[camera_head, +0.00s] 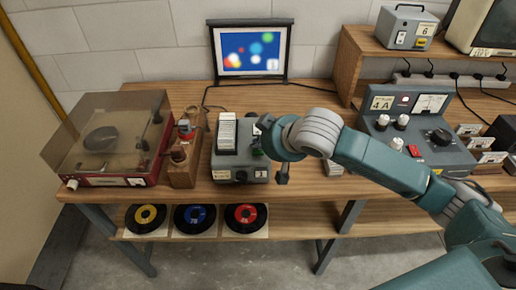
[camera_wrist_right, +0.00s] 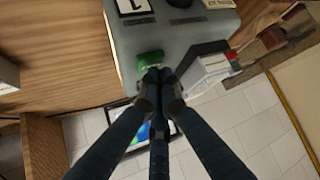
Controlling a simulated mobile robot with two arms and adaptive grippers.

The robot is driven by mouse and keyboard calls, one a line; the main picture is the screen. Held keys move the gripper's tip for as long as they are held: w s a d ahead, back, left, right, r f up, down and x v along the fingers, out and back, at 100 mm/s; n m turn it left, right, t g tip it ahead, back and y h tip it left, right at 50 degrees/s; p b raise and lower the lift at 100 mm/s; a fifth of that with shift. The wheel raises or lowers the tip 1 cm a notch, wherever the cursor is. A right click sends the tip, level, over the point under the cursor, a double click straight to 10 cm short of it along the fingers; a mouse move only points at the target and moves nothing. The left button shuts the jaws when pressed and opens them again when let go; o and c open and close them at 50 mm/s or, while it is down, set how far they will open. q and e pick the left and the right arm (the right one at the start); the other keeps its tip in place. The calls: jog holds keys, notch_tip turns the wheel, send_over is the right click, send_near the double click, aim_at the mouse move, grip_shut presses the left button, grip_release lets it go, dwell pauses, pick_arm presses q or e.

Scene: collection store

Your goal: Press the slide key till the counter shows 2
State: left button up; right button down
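The grey slide projector (camera_head: 240,173) stands on the wooden bench, with a tray of white slides (camera_head: 227,133) on top. Its green key (camera_wrist_right: 149,60) shows in the wrist view beside my fingertips. My right gripper (camera_head: 262,138) is over the projector's right side. In the wrist view its fingers (camera_wrist_right: 158,76) are together with nothing between them, at the key's edge; I cannot tell whether they touch it. A black-framed counter window (camera_wrist_right: 134,6) is cut by the top edge and seems to show a 1. The screen (camera_head: 250,50) shows coloured blobs and a small mark. My left gripper is not in view.
A record player (camera_head: 110,140) and a wooden stand with small items (camera_head: 185,160) are left of the projector. A grey control box marked 4A (camera_head: 420,125) is at right, behind my right arm. Records (camera_head: 194,217) lie on the lower shelf.

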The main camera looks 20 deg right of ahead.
aim_at(259, 152)
jog(key=shift+f, duration=0.3)
dwell(0.5)
jog(key=shift+r+p, duration=0.8)
jog(key=shift+p, duration=0.3)
notch_tip(259, 152, up, 5)
jog(key=p, duration=0.6)
jog(key=shift+r, duration=0.1)
